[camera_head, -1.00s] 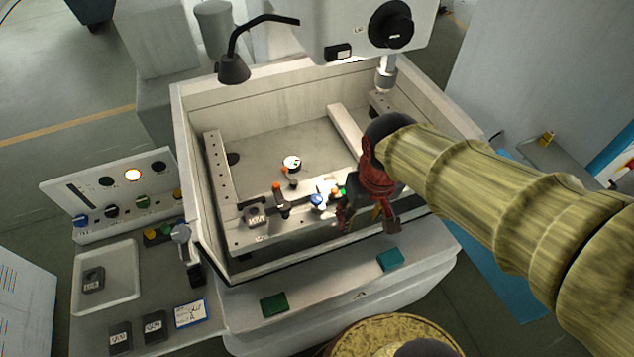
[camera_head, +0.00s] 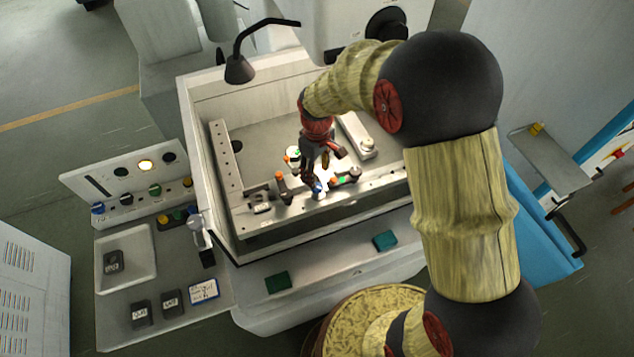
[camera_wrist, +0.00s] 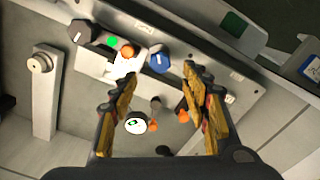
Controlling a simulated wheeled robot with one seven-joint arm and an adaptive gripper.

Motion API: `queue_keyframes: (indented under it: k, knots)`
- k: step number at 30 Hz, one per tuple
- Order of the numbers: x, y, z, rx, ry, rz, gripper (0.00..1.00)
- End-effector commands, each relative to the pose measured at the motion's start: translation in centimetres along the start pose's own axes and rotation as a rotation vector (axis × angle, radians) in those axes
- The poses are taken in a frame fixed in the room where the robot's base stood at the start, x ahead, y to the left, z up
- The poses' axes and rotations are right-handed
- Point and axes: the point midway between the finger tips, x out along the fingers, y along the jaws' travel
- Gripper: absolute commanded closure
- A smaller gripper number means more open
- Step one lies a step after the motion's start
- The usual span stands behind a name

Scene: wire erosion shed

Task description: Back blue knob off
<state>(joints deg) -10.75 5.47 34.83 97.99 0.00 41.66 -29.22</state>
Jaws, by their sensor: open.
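The blue knob (camera_head: 319,191) sits on the front rail of the machine's tank, and a white mark shows on its face in the wrist view (camera_wrist: 158,60). My gripper (camera_head: 318,179) is just above and behind it in the head view, partly covering it. In the wrist view my gripper (camera_wrist: 159,78) is open and empty. The knob shows beyond and between the two fingertips, apart from both.
A white round dial (camera_wrist: 135,125) lies between the fingers' view. Another blue knob (camera_head: 98,208) is on the left control panel.

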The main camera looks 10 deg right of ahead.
Motion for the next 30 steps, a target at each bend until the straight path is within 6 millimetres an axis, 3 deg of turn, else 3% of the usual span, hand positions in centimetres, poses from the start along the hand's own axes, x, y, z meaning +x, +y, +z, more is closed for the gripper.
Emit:
queue_keyframes:
  k: [9, 13, 25, 30]
  knots:
    - [4.8, -0.1, 0.1, 0.003, -0.004, -0.002, 0.53]
    - [6.1, 0.0, 0.1, 0.003, -0.002, -0.001, 0.53]
    - [6.8, 0.0, 0.1, 0.004, -0.001, 0.0, 0.54]
    - [6.8, 0.0, 0.1, 0.004, -0.001, 0.0, 0.64]
